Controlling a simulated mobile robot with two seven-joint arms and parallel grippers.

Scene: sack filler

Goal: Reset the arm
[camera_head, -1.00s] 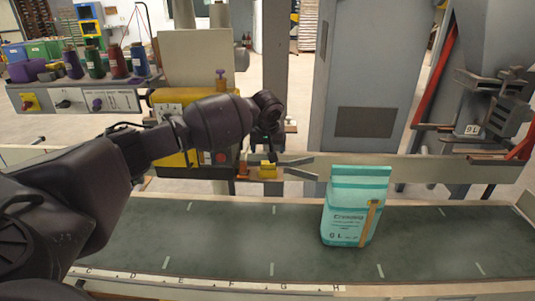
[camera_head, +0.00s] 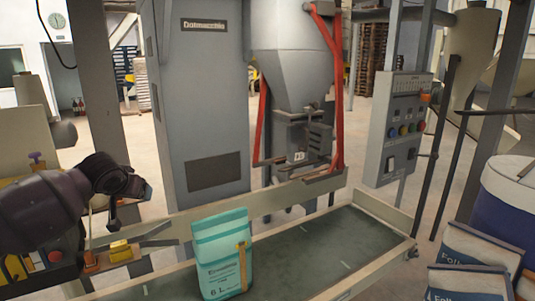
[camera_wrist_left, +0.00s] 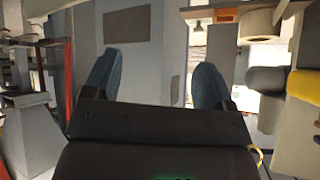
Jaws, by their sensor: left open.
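My left arm comes in from the left in the head view. Its gripper (camera_head: 138,190) is in the air at the left, above a yellow block and beyond the belt's near side. In the left wrist view the two blue fingers of this gripper (camera_wrist_left: 155,80) are wide apart with nothing between them. They point toward a grey cabinet (camera_wrist_left: 133,45). My right gripper is in no view.
A teal and white bag (camera_head: 222,265) stands upright on the dark conveyor belt (camera_head: 345,240), right of my gripper. A hopper with red struts (camera_head: 292,60) and a control panel (camera_head: 405,130) stand behind. Printed sacks (camera_head: 475,255) and a blue drum (camera_head: 510,215) are at right.

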